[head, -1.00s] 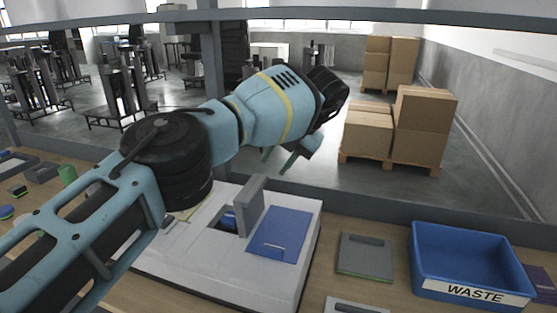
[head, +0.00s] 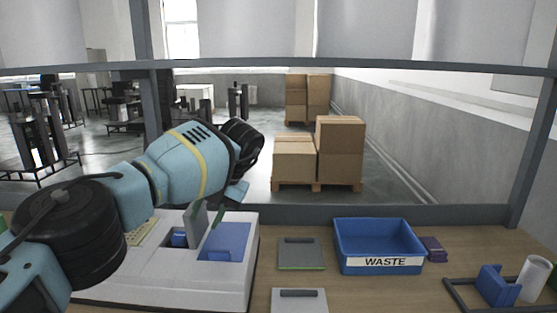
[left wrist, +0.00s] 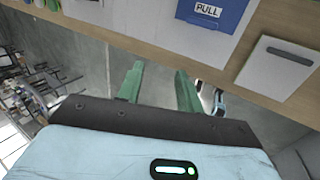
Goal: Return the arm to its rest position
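My left arm comes in from the left in the head view, over the white machine (head: 205,283). Its gripper (head: 219,209) is at the machine's back edge, partly hidden by its own wrist; a green finger shows against the blue panel. In the left wrist view the two green fingers (left wrist: 158,86) are well apart with nothing between them, so the gripper is open and empty. Grey floor shows beyond them, and the bench edge crosses above. The machine's blue panel, marked PULL (left wrist: 208,9), is at the top. My right gripper is not in view.
On the bench are a blue WASTE bin (head: 346,265), a grey plate (head: 302,254), a light slotted plate (head: 299,303), a blue holder (head: 496,285) and a white cup (head: 534,278). A grey rail (head: 330,213) runs behind. Stacked cartons (head: 340,150) stand beyond on the floor.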

